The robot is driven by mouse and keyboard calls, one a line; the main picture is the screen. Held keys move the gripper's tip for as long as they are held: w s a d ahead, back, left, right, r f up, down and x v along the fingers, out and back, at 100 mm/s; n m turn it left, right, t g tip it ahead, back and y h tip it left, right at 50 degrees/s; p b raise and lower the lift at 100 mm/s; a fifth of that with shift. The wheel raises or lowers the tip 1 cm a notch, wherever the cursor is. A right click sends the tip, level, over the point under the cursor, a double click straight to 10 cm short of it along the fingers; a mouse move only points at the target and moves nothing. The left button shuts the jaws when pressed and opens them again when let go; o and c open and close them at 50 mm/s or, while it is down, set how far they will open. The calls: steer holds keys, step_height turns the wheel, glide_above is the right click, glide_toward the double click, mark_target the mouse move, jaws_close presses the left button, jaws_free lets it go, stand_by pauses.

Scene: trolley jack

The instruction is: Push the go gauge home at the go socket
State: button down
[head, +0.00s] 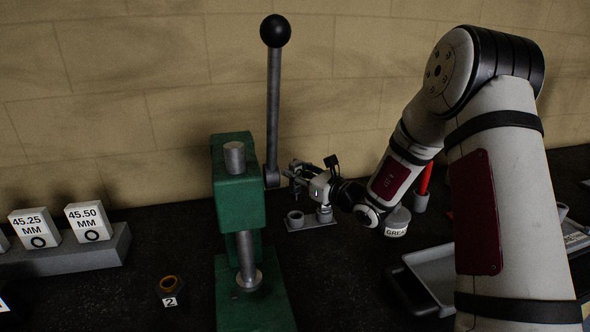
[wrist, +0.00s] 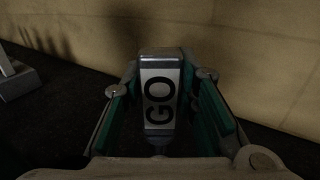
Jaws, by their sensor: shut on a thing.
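The go gauge (wrist: 158,95) shows in the wrist view as a grey block with a white label reading GO, set sideways. My gripper (wrist: 160,92) has its green-padded fingers on either side of it and is shut on it. In the head view my gripper (head: 303,180) reaches left from the arm, low over a small grey plate (head: 312,224). The plate carries a ring-shaped socket (head: 295,218) on its left and a round grey part (head: 324,214) on its right, just under the gripper. The gauge's lower end is hidden, so I cannot tell how deep it sits.
A green press (head: 237,185) with a black-knobbed lever (head: 274,100) stands left of the plate. A grease tin (head: 397,222) and a grey tray (head: 432,272) are to the right. Marked blocks (head: 88,222) stand on a grey rack at the left. A wall closes the back.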

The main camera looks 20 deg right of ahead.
mark_target(296, 199)
steer(key=shift+f+b, duration=0.85)
steer(key=shift+f, duration=1.35)
steer(key=shift+f+b, duration=0.8)
steer(key=shift+f, duration=0.95)
steer(key=c, duration=1.2)
jaws_free()
steer(key=shift+s+d, duration=0.1)
steer(key=v, duration=1.1)
steer(key=shift+s+d, duration=0.15)
steer(key=shift+s, duration=0.25)
